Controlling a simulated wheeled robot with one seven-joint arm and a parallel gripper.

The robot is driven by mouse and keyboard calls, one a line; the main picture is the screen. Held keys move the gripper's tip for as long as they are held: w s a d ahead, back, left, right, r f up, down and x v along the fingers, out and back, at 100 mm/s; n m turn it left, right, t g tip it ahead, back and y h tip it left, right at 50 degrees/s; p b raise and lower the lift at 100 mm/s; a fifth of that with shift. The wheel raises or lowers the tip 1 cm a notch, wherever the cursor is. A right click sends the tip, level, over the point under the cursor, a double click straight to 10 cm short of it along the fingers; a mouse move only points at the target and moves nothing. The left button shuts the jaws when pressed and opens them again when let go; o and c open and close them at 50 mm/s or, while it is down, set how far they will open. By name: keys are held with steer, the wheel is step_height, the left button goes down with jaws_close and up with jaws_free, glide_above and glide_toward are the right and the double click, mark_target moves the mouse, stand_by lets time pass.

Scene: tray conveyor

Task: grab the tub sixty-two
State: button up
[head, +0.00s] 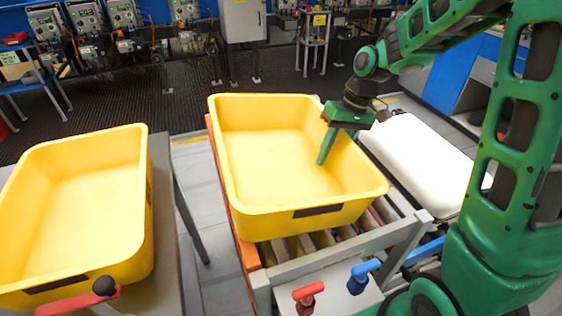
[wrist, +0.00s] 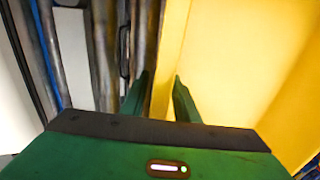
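A yellow tub (head: 262,188) sits on the roller conveyor in the middle of the head view, empty, with a dark label on its front rim. A second empty yellow tub (head: 72,205) stands on a grey table at the left. I cannot read a number on either. My gripper (head: 326,150) is at the conveyor tub's right wall, pointing down, one finger showing inside the tub. In the wrist view the fingers (wrist: 160,80) straddle the tub's yellow wall (wrist: 172,50), one on each side. They look open, with a slim gap at the outer finger.
A white rounded case (head: 420,160) lies right of the conveyor tub. A narrow floor gap separates conveyor and grey table (head: 165,200). Machines line the back.

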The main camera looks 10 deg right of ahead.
jaws_close()
stand_by(1.4)
